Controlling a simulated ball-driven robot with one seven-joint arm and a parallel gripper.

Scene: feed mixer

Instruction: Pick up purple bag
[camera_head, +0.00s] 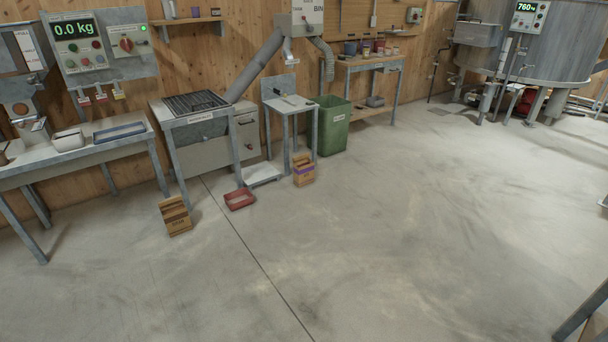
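The bag with a purple band (303,170) is a small brown bag standing upright on the concrete floor. It stands in front of the small metal table (289,106), left of the green bin. It looks open at the top, but its contents are too small to tell. My gripper is not in view.
A green bin (333,125), a low white platform (262,174), a grated hopper table (197,107) and a left bench (88,149) line the wall. The floor (400,230) in front is clear.

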